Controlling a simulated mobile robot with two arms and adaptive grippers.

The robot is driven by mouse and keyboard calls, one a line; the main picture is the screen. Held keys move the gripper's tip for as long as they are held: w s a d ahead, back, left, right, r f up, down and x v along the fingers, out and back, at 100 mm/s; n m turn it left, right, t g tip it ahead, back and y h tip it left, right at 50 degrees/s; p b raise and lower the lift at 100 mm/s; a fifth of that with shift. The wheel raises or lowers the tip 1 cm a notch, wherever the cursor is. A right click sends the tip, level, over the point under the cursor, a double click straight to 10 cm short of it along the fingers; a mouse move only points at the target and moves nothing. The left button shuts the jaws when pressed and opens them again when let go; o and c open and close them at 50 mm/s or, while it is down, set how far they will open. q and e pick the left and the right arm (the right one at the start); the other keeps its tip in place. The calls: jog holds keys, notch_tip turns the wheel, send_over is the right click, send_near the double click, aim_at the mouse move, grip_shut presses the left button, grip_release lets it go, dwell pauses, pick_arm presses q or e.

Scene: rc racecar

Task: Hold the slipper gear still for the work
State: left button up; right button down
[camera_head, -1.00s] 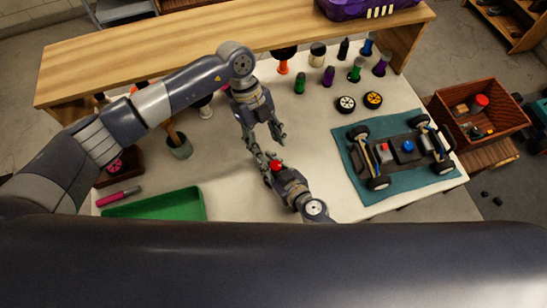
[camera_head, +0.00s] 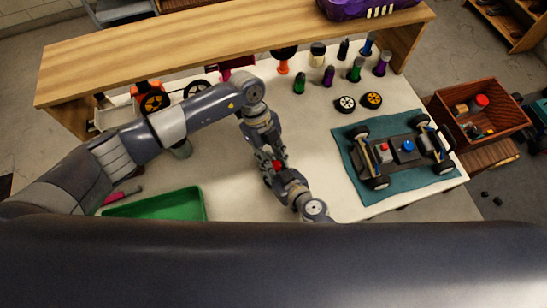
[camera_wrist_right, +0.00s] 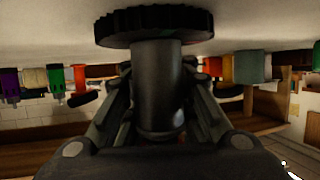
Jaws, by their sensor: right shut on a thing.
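The slipper gear (camera_wrist_right: 155,22), a dark toothed disc, fills the top of the right wrist view, with a grey cylinder (camera_wrist_right: 158,85) below it. My right gripper (camera_wrist_right: 160,78) is shut on this piece, with a finger on each side of the cylinder. In the head view my right gripper (camera_head: 279,172) is over the white table, with a small red spot at its fingers. My left gripper (camera_head: 268,155) comes down from above and meets it there. The two overlap, so the gear and the left jaw opening are hard to make out.
A car chassis (camera_head: 408,150) lies on a teal mat (camera_head: 362,183) at right. Two small wheels (camera_head: 358,102) and several bottles (camera_head: 329,76) stand behind. A green tray (camera_head: 155,205) lies front left. A wooden shelf (camera_head: 180,45) spans the back.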

pick_arm(q)
jog(key=shift+w+d+m+g+y, duration=0.15)
jog(key=shift+m+g+y, duration=0.25)
jog(key=shift+m, duration=1.2)
jog(key=o, duration=1)
jog(key=shift+o, duration=0.2)
jog(key=shift+r, duration=0.1)
jog(key=v, duration=1.2)
